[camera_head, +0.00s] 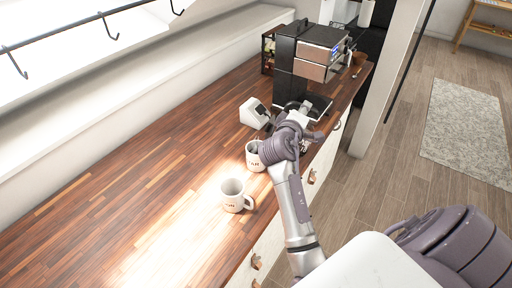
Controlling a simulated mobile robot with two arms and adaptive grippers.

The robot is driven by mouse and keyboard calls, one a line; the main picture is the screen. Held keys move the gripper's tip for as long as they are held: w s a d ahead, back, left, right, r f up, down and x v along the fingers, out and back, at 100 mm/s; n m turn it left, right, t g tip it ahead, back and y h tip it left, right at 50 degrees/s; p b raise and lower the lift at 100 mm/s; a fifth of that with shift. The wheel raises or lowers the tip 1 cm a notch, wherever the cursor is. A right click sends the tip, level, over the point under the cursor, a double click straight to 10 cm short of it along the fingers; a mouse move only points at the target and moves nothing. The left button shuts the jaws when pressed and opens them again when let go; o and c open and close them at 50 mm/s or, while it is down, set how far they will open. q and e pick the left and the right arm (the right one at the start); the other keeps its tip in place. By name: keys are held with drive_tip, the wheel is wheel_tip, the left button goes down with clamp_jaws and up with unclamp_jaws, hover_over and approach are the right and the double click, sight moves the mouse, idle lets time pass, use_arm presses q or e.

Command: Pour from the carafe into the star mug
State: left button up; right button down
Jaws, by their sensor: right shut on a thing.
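My right gripper (301,117) reaches over the counter to the front of the coffee machine's base. It is shut on what seems to be the carafe, which is mostly hidden by the gripper and wrist. Two white mugs with small dark markings stand upright on the counter. The nearer mug (232,196) has its handle to the right. The farther mug (253,157) is partly covered by my right arm. The markings are too small to tell which is the star mug. My left gripper is out of view.
The dark and copper coffee machine (318,52) stands at the counter's far end. A white device (253,113) sits beside the gripper, to its left. The wooden counter (130,190) is clear on the left. A wall rail with hooks (112,36) runs above.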

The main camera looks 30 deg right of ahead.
sight(315, 113)
drive_tip(key=s+d+m+p, duration=0.1)
drive_tip(key=s+d+f+m+y, duration=0.1)
drive_tip(key=shift+d+p, duration=0.3)
drive_tip(key=shift+p, duration=0.1)
drive_tip(key=shift+s+d+f+m, duration=0.15)
drive_tip(key=shift+d+f+m, duration=0.05)
drive_tip(key=shift+f+m, duration=0.1)
drive_tip(key=s+d+f+m+t+y+b, duration=0.1)
drive_tip(key=d+f+m, duration=0.3)
drive_tip(key=f, duration=0.4)
drive_tip(key=s+d+f+m+t+y+b, duration=0.1)
drive_tip(key=s+d+f+m+y, duration=0.2)
drive_tip(key=f, duration=0.5)
drive_tip(key=shift+s+d+m+y, duration=0.4)
drive_tip(key=shift+s+d, duration=0.05)
drive_tip(key=shift+s, duration=0.4)
drive_tip(key=shift+f, duration=0.1)
drive_tip(key=shift+s, duration=0.1)
